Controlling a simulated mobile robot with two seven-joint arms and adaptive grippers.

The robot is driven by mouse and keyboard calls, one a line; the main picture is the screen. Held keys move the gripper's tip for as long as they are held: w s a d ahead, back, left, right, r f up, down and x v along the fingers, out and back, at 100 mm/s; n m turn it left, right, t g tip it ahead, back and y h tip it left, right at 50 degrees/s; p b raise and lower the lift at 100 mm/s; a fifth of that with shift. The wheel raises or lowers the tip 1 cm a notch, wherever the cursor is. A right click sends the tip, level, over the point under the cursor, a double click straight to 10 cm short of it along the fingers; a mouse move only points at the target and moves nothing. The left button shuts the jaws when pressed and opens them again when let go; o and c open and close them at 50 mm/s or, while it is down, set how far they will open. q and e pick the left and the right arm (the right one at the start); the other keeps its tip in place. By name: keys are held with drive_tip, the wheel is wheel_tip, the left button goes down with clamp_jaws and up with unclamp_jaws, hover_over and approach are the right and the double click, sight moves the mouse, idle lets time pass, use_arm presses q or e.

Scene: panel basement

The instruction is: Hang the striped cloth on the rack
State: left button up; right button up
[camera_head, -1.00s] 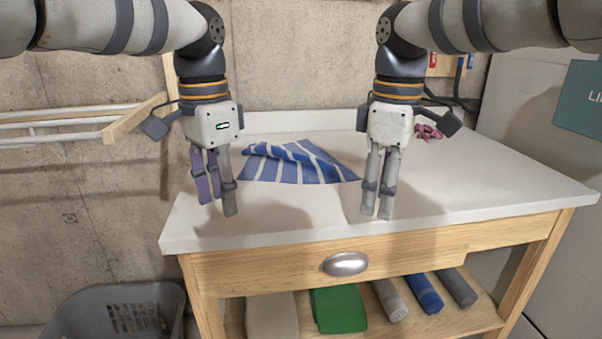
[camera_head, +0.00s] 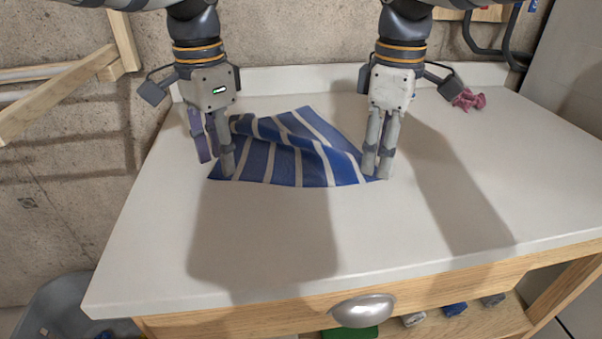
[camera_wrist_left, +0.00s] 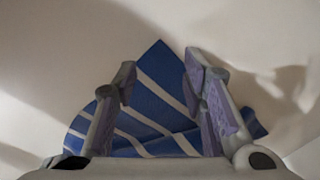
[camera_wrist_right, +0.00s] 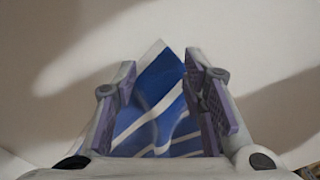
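The blue and white striped cloth (camera_head: 285,163) lies rumpled on the white worktop, with a raised fold across its middle. My left gripper (camera_head: 215,168) is at its left end, fingers apart; the left wrist view shows part of the cloth (camera_wrist_left: 157,92) between and below them. My right gripper (camera_head: 377,174) is at its right front corner. In the right wrist view its fingers are apart with a cloth corner (camera_wrist_right: 160,85) between them, not visibly pinched. The rack (camera_head: 62,92), a wooden frame with pale rods, is on the wall at left, partly out of view.
The worktop (camera_head: 400,245) is clear in front and to the right. A crumpled pink cloth (camera_head: 468,99) lies at the back right. A drawer handle (camera_head: 363,310) sticks out in front. A grey basket (camera_head: 62,305) stands on the floor at lower left.

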use_arm(q)
drive_tip(key=shift+s+f, duration=0.1)
drive_tip(key=shift+f, duration=0.4)
use_arm(e)
drive_tip(key=shift+s+f, duration=0.1)
drive_tip(key=shift+f, duration=0.4)
use_arm(q)
drive_tip(key=shift+f, duration=0.1)
use_arm(e)
drive_tip(key=shift+f, duration=0.1)
